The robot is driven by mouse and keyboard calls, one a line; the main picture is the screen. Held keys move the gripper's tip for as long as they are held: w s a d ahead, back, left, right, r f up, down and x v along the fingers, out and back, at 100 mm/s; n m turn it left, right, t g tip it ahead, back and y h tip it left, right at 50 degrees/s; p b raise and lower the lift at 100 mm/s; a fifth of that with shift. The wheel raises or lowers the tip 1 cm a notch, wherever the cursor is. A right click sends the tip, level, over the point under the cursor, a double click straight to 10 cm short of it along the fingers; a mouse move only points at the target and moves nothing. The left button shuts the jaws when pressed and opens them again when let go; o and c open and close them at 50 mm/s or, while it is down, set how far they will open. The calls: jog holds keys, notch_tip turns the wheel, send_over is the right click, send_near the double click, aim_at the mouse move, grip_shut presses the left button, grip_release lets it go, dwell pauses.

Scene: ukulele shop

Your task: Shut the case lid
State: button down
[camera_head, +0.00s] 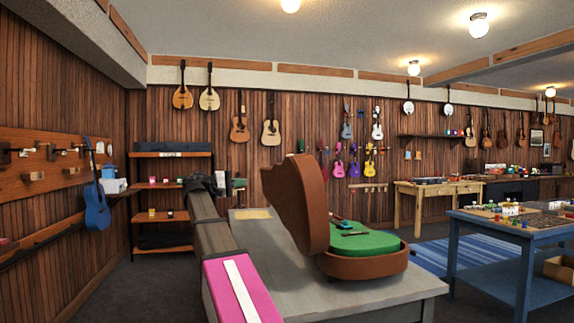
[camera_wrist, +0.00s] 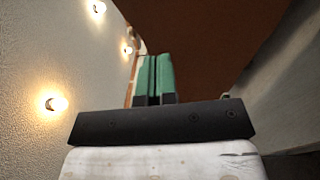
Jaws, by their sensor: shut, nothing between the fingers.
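The brown case stands on the grey table, with its lid (camera_head: 303,200) raised upright and leaning a little to the left. Its base (camera_head: 370,267) has a green lining (camera_head: 368,246) and lies open to the right of the lid. Small dark and red items rest inside. My gripper (camera_head: 240,184) is on the left side of the lid, behind it from the head view; its green fingers are shut and empty. In the wrist view the fingers (camera_wrist: 153,60) show close together, with the brown lid (camera_wrist: 210,50) filling the upper right. I cannot tell whether they touch it.
The grey table (camera_head: 400,290) has bare room in front and at the left, with a tan sheet (camera_head: 252,213) at its back left. A blue table (camera_head: 520,225) with small items stands at the right. A shelf rack (camera_head: 170,200) stands behind my arm.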

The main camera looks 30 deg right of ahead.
jog(key=m+g, duration=0.1)
jog(key=g, duration=0.1)
send_near(286, 161)
jog(key=shift+h, duration=0.3)
jog(key=x, duration=0.7)
jog(key=shift+w+d+f, duration=0.25)
jog(key=shift+d+f, duration=0.05)
jog(key=shift+d, duration=0.1)
